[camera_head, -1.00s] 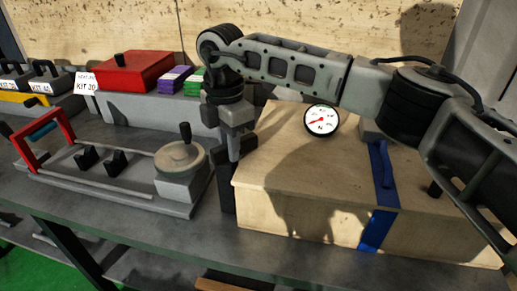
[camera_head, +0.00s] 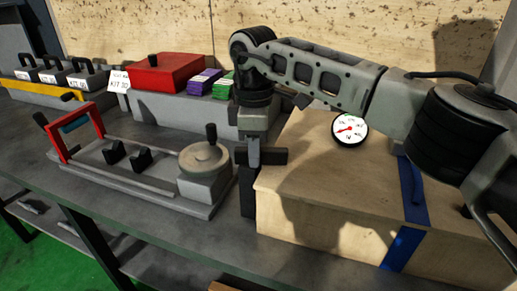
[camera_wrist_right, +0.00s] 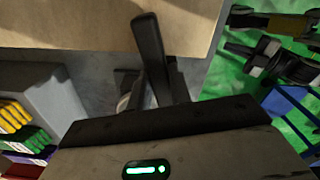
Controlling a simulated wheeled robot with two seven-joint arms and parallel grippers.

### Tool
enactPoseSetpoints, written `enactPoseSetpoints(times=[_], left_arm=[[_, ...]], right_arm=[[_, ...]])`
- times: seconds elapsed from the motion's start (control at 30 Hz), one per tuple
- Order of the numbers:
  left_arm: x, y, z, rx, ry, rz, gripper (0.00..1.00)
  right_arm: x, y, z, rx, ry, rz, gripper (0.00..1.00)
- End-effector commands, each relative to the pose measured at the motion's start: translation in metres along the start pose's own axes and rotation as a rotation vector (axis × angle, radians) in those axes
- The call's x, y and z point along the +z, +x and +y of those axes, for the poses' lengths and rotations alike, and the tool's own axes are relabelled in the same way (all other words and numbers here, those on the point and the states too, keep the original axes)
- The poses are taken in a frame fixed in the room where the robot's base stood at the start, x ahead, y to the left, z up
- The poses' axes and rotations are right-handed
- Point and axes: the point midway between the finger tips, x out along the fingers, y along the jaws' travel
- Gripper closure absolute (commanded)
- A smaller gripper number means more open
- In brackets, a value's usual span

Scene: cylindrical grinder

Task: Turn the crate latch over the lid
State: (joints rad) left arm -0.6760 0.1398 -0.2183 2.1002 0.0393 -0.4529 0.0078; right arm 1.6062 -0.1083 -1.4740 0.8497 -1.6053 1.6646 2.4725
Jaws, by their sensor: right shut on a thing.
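The wooden crate (camera_head: 330,225) with its flat lid (camera_head: 310,185) stands at the right of the bench in the head view. A dark post (camera_head: 248,192) stands against its left side. The black latch bar (camera_head: 272,156) lies across the top of the post, its right end over the lid's left edge. In the wrist view the latch bar (camera_wrist_right: 148,40) reaches over the edge of the pale lid (camera_wrist_right: 80,25). My right gripper (camera_head: 253,155) points down and is shut on the latch; its fingertips are partly hidden. My left gripper is not in view.
A blue strap (camera_head: 408,240) and a round dial (camera_head: 350,128) are on the crate. Left of the post is a grey fixture with a knobbed wheel (camera_head: 204,158) and a red handle frame (camera_head: 75,127). A red box (camera_head: 172,73) stands behind.

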Motion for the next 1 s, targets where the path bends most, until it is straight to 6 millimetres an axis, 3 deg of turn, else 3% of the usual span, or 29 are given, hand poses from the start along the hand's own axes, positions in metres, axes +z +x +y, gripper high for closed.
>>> enactPoseSetpoints(times=[0.37, 0.4, 0.47, 0.8, 1.0], left_arm=[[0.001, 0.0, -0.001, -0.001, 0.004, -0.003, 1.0], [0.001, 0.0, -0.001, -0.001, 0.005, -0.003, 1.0], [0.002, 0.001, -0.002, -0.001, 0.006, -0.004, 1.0], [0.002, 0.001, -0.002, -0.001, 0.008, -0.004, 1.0], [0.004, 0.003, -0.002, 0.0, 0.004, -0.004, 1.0]], right_arm=[[0.0, -0.002, 0.001, 0.005, 0.003, 0.001, 1.0], [0.0, -0.002, 0.001, 0.005, 0.003, 0.001, 0.72], [0.0, -0.002, 0.001, 0.004, 0.003, 0.001, 0.58], [0.0, -0.004, 0.001, 0.003, 0.003, 0.0, 0.58], [0.0, -0.033, 0.001, 0.005, 0.004, 0.001, 0.58]])
